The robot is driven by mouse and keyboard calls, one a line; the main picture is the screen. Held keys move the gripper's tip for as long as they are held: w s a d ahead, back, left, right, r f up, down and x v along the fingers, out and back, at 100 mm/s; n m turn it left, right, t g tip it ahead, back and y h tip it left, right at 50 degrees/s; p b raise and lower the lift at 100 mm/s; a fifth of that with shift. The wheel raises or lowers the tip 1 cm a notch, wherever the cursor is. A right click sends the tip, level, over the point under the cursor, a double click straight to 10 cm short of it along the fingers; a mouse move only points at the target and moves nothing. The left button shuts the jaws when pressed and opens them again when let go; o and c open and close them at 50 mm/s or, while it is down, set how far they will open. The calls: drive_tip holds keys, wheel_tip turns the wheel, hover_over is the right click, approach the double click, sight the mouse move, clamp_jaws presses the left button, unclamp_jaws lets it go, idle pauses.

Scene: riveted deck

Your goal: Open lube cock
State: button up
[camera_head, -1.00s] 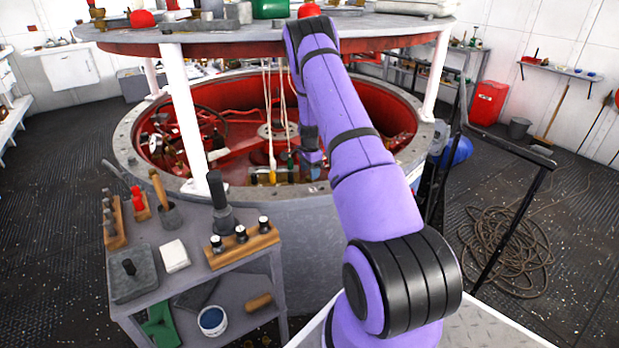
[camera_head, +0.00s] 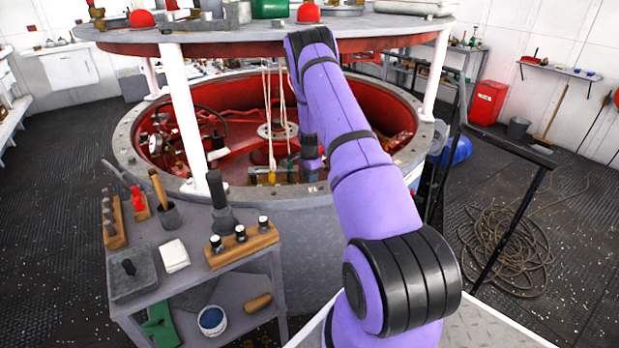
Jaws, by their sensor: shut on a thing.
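My purple arm reaches over the round red well, and its wrist hangs down at the near inner side of the well. My gripper (camera_head: 312,176) is small at the end of it, low by the near rim, and its jaws are hard to make out. It is shut on a small fitting there, seemingly the lube cock, which is mostly hidden by the gripper and wrist. The cock's handle angle cannot be told.
The well's grey rim (camera_head: 131,157) is bolted. Cords hang beside my wrist, one with a yellow end (camera_head: 272,177). A round upper table (camera_head: 225,37) stands above on white posts (camera_head: 186,115). A tool cart (camera_head: 195,290) is at left, a black railing (camera_head: 510,225) at right.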

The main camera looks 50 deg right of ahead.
drive_tip(key=shift+n, duration=0.3)
drive_tip(key=n, duration=0.3)
drive_tip(key=shift+n, duration=0.4)
drive_tip(key=n, duration=0.4)
drive_tip(key=shift+n, duration=0.3)
drive_tip(key=n, duration=0.4)
drive_tip(key=shift+n, duration=2.4)
drive_tip(key=o, duration=0.9)
